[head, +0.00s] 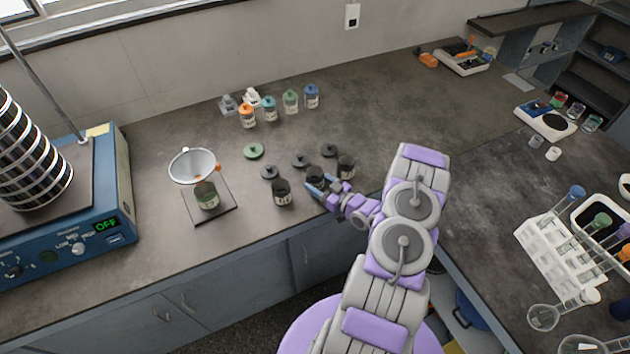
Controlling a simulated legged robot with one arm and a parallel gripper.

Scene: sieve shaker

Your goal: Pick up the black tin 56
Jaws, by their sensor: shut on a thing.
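Three small open black tins stand near the front edge of the bench: a left one (282,194), a middle one (316,174) and a right one (346,164). Their pale labels are too small to read, so I cannot tell which is 56. My gripper (318,187) reaches in from the right and is shut on the middle tin, with its fingers partly covering that tin. The middle tin looks upright, at or just above the bench top; I cannot tell which.
Black lids (270,172) and a green lid (253,151) lie behind the tins. A funnel (192,165) stands over a green jar (207,196) at left, beside the blue sieve shaker (115,205). Several jars (290,101) stand behind.

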